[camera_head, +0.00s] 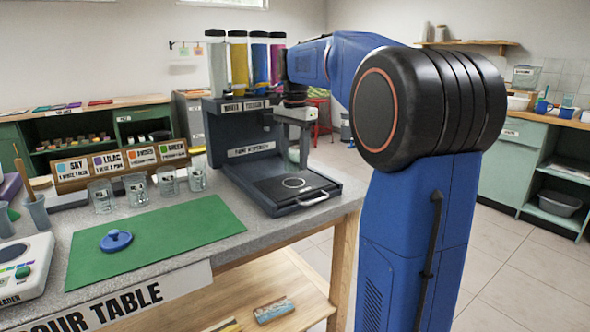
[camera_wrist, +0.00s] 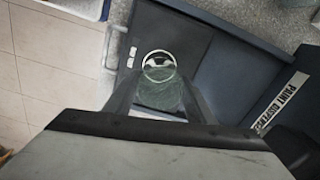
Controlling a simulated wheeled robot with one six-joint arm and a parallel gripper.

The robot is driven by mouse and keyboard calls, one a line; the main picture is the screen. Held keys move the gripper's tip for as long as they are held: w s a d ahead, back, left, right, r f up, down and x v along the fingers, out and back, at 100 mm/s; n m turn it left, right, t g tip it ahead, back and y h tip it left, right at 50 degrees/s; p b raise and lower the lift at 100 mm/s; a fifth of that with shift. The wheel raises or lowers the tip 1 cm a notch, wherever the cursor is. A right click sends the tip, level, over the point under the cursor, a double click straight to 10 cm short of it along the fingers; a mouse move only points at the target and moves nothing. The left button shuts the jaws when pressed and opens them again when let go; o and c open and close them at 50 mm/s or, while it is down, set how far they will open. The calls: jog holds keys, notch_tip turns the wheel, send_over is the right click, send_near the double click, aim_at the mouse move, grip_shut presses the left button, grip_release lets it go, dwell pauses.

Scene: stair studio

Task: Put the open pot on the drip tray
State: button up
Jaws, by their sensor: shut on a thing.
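The open pot (camera_wrist: 160,92) is a clear glass jar. In the wrist view it sits between the two fingers of my gripper (camera_wrist: 157,86), which is shut on it. The drip tray (camera_head: 268,194) is the dark, flat base of the paint dispenser, with a pale ring marked on it. In the head view my gripper (camera_head: 301,140) is above the tray's back right part. The pale ring shows around the pot's far end in the wrist view. I cannot tell whether the pot touches the tray (camera_wrist: 185,32).
The dispenser (camera_head: 243,135) stands behind the tray with several colour tubes on top. Several glass jars (camera_head: 136,190) stand to the left. A blue lid (camera_head: 116,240) lies on the green mat (camera_head: 170,232). A pale handle (camera_head: 313,198) sticks out at the tray's front.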

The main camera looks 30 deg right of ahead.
aim_at(294, 168)
jog(key=shift+f, duration=2)
jog(key=o, duration=1.3)
jog(key=shift+f, duration=0.15)
notch_tip(294, 168, up, 12)
jog(key=shift+s+r, duration=0.1)
jog(key=shift+r, duration=0.05)
